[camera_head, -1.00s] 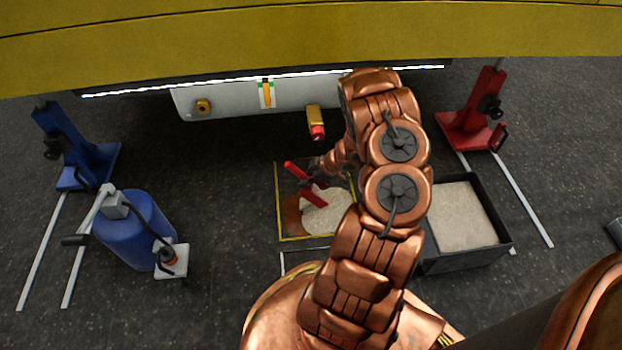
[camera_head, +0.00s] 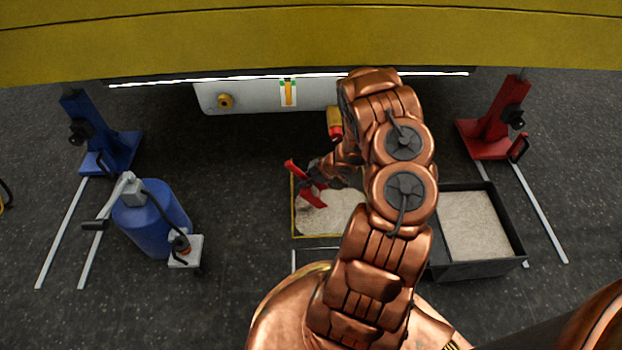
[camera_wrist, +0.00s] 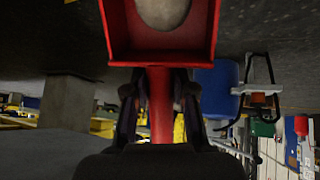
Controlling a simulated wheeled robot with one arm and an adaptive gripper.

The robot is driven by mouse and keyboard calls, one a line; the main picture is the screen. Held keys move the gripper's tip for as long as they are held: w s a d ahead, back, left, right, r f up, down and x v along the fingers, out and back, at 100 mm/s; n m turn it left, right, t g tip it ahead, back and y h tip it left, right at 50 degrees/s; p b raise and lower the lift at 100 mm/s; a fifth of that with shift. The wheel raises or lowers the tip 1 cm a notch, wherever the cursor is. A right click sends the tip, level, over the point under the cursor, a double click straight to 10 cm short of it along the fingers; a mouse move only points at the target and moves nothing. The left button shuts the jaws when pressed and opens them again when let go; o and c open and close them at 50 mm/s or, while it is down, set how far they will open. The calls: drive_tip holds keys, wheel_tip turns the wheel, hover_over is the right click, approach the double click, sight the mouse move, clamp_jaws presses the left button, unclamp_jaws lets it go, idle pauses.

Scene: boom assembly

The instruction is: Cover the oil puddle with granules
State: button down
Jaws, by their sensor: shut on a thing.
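A pale patch of granules (camera_head: 325,219) lies on the floor inside a yellow-outlined square (camera_head: 293,222). It spreads over most of the part that I can see. No clear brown oil shows; my arm hides the square's right side. My gripper (camera_head: 312,181) is over the square's upper left and shut on the handle of a red scoop (camera_head: 313,195). The wrist view shows the red scoop (camera_wrist: 118,45) tilted, its handle between my fingers (camera_wrist: 160,105). A pale rounded patch shows in the scoop; I cannot tell whether it is granules.
A black bin (camera_head: 478,268) of pale granules (camera_head: 472,225) stands right of my arm. A blue drum with a pump (camera_head: 150,222) and a blue stand (camera_head: 105,140) are at the left, a red stand (camera_head: 495,125) at the right. A yellow boom (camera_head: 310,40) spans the top.

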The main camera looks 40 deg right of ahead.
drive_tip(key=shift+w+a, duration=0.8)
drive_tip(key=shift+a, duration=0.25)
idle(0.4)
